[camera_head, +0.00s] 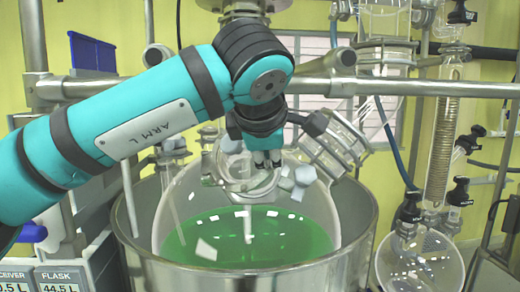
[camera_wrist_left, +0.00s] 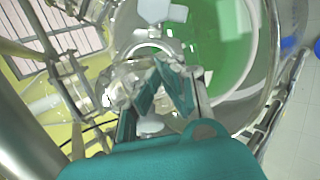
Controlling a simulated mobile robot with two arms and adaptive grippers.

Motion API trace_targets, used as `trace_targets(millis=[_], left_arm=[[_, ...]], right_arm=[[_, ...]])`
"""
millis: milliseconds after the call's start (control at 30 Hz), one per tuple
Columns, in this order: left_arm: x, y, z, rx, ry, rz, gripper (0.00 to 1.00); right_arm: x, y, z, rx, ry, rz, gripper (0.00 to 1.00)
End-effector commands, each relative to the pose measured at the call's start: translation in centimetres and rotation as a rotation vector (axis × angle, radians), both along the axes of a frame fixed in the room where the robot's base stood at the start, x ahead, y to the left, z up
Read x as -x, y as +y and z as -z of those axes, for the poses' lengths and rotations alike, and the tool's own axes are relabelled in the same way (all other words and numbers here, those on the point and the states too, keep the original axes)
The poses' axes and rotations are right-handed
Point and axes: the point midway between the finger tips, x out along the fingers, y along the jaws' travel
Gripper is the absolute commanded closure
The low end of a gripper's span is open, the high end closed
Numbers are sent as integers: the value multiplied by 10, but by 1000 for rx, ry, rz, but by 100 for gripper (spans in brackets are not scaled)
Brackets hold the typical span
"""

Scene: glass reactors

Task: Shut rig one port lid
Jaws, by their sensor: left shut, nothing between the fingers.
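The glass reactor (camera_head: 180,215) holds green liquid and sits in a steel pot (camera_head: 330,250). Its glass top has several necks with white clamp knobs; it also shows with green liquid in the left wrist view (camera_wrist_left: 225,40). My left gripper (camera_head: 264,164) points down over the top, among the necks. Its fingers (camera_wrist_left: 168,88) are shut and empty, close over a clear round port fitting (camera_wrist_left: 125,82). I cannot clearly tell the port lid from the surrounding clear glass, nor whether the fingers touch it. My right gripper is not in view.
A horizontal steel rail (camera_head: 430,88) runs behind my left arm. A tilted glass neck with a metal clamp (camera_head: 335,148) stands close right of the gripper. A coiled glass condenser (camera_head: 441,140) and a round flask (camera_head: 420,265) are at the right.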

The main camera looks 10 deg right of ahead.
Motion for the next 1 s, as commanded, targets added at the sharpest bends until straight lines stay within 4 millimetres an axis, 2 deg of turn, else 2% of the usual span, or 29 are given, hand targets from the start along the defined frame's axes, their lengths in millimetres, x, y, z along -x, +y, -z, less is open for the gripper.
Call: trace_targets(millis=[467,1000], left_arm=[[-23,-28,23,-23,-1,-27,100],[-27,-33,27,-23,-2,-26,100]], right_arm=[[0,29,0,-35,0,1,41],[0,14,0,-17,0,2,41]])
